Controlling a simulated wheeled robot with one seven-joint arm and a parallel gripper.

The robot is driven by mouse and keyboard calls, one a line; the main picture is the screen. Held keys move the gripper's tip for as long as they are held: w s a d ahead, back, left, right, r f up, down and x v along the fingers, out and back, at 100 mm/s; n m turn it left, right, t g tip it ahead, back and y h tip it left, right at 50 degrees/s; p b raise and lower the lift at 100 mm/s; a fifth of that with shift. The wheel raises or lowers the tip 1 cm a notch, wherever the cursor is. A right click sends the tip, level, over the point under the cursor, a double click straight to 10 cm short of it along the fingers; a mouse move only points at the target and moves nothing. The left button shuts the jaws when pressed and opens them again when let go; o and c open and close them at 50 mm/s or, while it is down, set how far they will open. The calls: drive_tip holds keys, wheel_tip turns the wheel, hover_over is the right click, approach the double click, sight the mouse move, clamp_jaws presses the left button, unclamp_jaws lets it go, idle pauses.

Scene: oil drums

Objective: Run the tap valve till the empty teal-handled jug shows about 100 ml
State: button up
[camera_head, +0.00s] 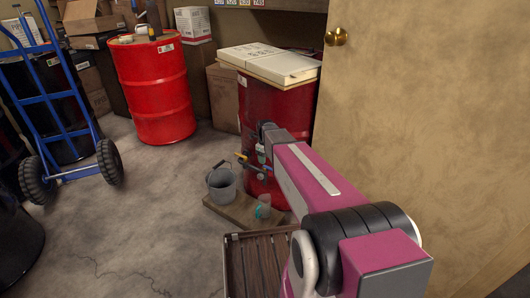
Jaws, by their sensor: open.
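A small clear jug with a teal handle (263,207) stands on a low board (238,213) at the foot of the red drum (276,107). Its level and markings are too small to read. Tap fittings (252,168) stick out from the drum's front left, with a yellow part (243,157) showing. The jug stands below and slightly right of them; I cannot tell whether it is under the spout. My gripper (262,148) is open in front of the drum, close above the fittings. Its fingers are small and dark, and contact with the valve cannot be made out.
A grey bucket (222,187) stands left of the jug on the board. A slatted wooden pallet (258,268) lies in front. Flat white boxes (269,63) top the drum. A door (420,120) closes off the right. Bare floor (150,210) lies left, toward a blue hand truck (55,110).

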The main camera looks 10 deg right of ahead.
sight(265, 166)
drive_tip(key=shift+f, duration=3.2)
drive_tip(key=c, duration=0.9)
